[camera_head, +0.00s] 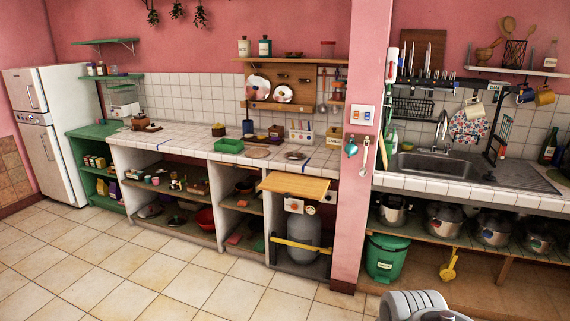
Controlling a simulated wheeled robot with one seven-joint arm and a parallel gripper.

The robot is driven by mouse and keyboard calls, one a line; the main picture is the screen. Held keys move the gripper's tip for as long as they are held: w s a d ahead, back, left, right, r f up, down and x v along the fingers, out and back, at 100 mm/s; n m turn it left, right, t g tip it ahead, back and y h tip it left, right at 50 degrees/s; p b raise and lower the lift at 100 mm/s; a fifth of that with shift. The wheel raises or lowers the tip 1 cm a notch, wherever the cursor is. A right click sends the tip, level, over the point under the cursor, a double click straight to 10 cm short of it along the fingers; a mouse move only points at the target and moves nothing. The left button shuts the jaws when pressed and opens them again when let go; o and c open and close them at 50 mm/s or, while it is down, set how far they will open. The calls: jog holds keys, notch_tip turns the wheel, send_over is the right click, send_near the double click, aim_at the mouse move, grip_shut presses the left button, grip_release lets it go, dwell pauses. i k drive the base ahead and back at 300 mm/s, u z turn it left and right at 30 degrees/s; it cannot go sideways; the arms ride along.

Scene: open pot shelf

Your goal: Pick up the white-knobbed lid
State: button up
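Several silver pots stand in a row on the open shelf under the sink at the right, including a left pot (391,211), one beside it (443,220) and one further right (494,231). Some seem to have lids on, but knob colours are too small to tell, so I cannot pick out the white-knobbed lid. A round metal lid or dish (294,156) lies on the tiled counter. Grey lid-like discs also lie on the low left shelf (150,210). A pale part of my arm shows at the bottom edge; my gripper's fingers are not in view.
A green bucket (386,258) and a yellow scoop (448,266) are below the pot shelf (480,255). A pink pillar (357,200) divides the counters. A grey gas cylinder (303,238) stands under the left counter. The tiled floor (150,270) in front is clear.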

aim_at(294, 154)
jog(key=u, duration=0.6)
jog(key=i, duration=3.8)
jog(key=z, duration=0.05)
